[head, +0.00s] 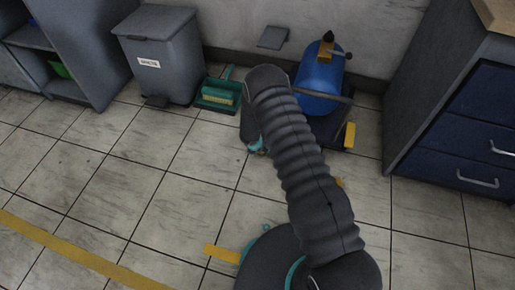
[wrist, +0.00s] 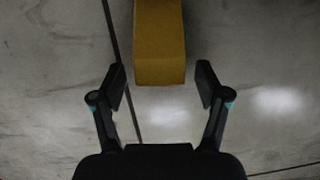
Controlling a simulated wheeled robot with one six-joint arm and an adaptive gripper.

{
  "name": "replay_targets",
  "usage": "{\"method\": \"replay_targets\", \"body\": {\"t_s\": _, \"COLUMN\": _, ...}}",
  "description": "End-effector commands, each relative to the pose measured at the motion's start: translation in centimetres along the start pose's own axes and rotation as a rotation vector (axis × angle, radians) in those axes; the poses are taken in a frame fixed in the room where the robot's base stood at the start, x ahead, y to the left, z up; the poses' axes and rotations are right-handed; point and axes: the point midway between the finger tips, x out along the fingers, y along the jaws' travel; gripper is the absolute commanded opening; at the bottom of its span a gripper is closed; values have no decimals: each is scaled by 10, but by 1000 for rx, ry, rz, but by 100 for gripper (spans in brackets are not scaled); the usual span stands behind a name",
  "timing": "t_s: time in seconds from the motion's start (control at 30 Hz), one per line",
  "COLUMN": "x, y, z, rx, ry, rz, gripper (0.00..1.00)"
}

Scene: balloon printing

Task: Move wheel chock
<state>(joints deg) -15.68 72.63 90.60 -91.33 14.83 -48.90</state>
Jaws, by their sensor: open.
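A yellow block, which looks like the wheel chock (wrist: 160,35), shows at the top centre of the wrist view, with its far end out of frame. My gripper (wrist: 161,73) is open. Its fingertips stand either side of the block's near end, with a gap on both sides; I cannot tell the height between them. A yellow piece (head: 349,135) stands by the blue tank (head: 320,82), and a small yellow bit (head: 340,183) peeks out beside my arm. I cannot tell which one the wrist view shows.
A grey bin (head: 160,65) and a green dustpan (head: 219,92) stand along the back wall. A blue drawer cabinet (head: 465,125) is at the right, and grey shelving (head: 85,50) at the left. The tiled floor at left is clear, with a yellow floor line (head: 75,252).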

Motion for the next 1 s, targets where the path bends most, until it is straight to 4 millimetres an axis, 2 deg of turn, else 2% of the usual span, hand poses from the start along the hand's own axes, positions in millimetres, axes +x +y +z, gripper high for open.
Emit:
{"method": "replay_targets", "body": {"t_s": 0.3, "x": 1, "y": 0, "z": 0, "rx": 0, "ry": 0, "rz": 0, "gripper": 75}}
{"method": "replay_targets", "body": {"t_s": 0.6, "x": 1, "y": 0, "z": 0, "rx": 0, "ry": 0, "rz": 0, "gripper": 2}}
{"method": "replay_targets", "body": {"t_s": 1.0, "x": 5, "y": 0, "z": 9, "rx": -1, "ry": 0, "rz": 1, "gripper": 1}}
